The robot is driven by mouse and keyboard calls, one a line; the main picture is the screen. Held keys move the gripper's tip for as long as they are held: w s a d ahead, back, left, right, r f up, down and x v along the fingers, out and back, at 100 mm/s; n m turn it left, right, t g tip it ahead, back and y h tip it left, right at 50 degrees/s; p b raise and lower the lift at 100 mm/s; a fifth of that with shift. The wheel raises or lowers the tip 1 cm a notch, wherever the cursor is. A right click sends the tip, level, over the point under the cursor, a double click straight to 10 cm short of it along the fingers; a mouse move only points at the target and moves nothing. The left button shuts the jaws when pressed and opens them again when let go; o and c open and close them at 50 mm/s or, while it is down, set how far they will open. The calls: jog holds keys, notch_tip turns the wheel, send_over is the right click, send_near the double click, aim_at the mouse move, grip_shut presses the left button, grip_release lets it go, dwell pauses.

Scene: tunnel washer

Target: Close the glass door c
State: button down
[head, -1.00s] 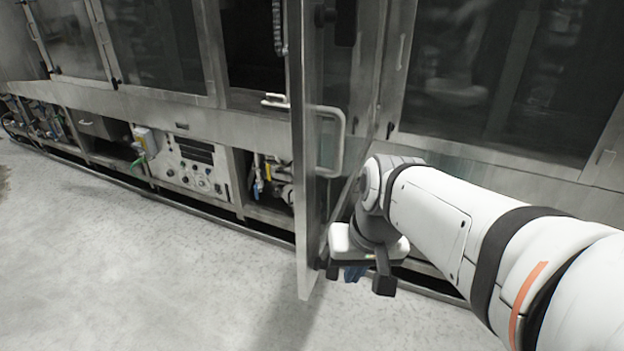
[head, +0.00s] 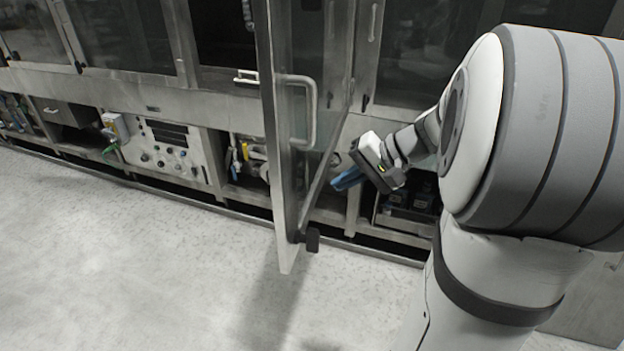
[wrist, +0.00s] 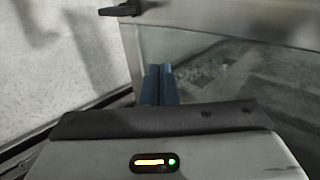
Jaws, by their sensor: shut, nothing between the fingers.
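The glass door c (head: 314,150) is a metal-framed glass panel that stands swung open, seen nearly edge-on in the head view. A bar handle (head: 312,118) is on it. My gripper (head: 338,183) has blue fingers and is shut and empty, to the right of the door's lower part. In the wrist view the blue fingers (wrist: 160,83) point at the glass (wrist: 215,68) near the door frame's corner. I cannot tell whether they touch it. A dark latch (wrist: 121,9) shows at the frame's edge.
The dark opening (head: 228,35) of the machine lies left of the door. A control panel (head: 170,148), cables and pipes fill the lower bays. A lower compartment (head: 408,205) with dark parts is behind my gripper. The floor (head: 120,250) in front is clear.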

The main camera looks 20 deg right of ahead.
jog(key=w+a+f+p, duration=0.1)
jog(key=w+a+f, duration=0.1)
jog(key=a, duration=0.4)
jog(key=shift+w+f+p, duration=0.3)
jog(key=shift+w+f, duration=0.1)
jog(key=shift+w, duration=0.4)
